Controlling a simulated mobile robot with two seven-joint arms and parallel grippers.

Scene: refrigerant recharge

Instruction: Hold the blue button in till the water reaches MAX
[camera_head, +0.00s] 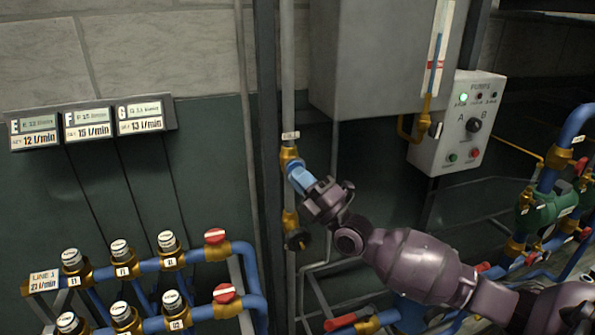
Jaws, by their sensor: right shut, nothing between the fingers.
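The blue button (298,177) sits on a brass fitting on the grey vertical pipe, left of centre. My right gripper (317,196) is shut and empty, with its tips right at the button's lower right end. They look to be against it, but I cannot tell whether it is pressed in. The sight gauge (445,22) is at the upper right, on the grey tank. Its blue water column (437,52) stands above a red mark and ends below the picture's top edge. I cannot read a MAX mark. My left gripper is out of view.
A brass valve with a black knob (298,239) is below the button. A control box (455,140) with lamps and a selector is at right. Blue pipes with several capped valves (120,250) fill the lower left. Three flow cards (87,124) hang on the wall.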

